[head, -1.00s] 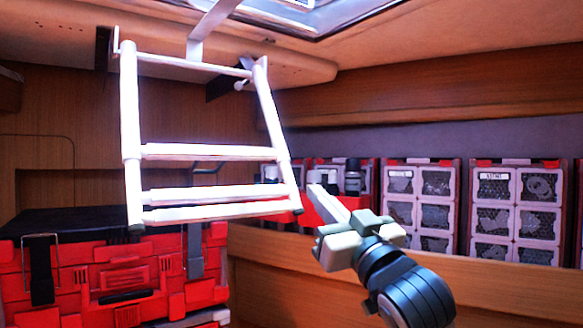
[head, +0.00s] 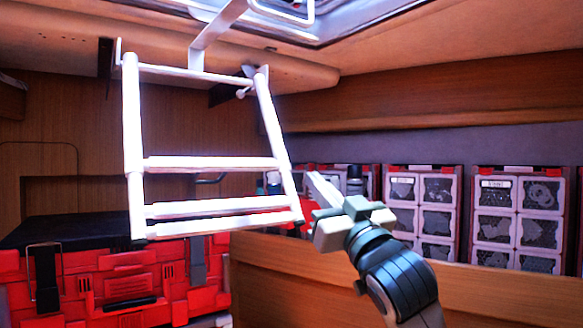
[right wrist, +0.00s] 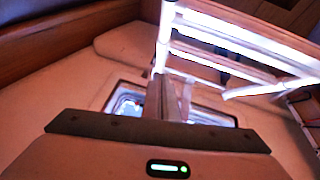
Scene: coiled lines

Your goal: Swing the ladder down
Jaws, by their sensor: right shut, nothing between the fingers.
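The white ladder (head: 210,163) hangs below the ceiling hatch in the head view, with several rungs between two side rails. Its lower end hangs free above the red cases. My right gripper (head: 312,180) is shut and empty, its fingertips just right of the ladder's right rail, near the bottom end. In the right wrist view, the shut fingers (right wrist: 168,98) point toward the ladder (right wrist: 235,40), close to the near end of one rail. I cannot tell whether they touch it. My left gripper is not in view.
The bright hatch (head: 345,12) opens in the ceiling above. A red case with a black top (head: 75,226) stands at left below the ladder. Crates with mesh windows (head: 520,215) line a shelf behind a wooden ledge (head: 480,290) at right.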

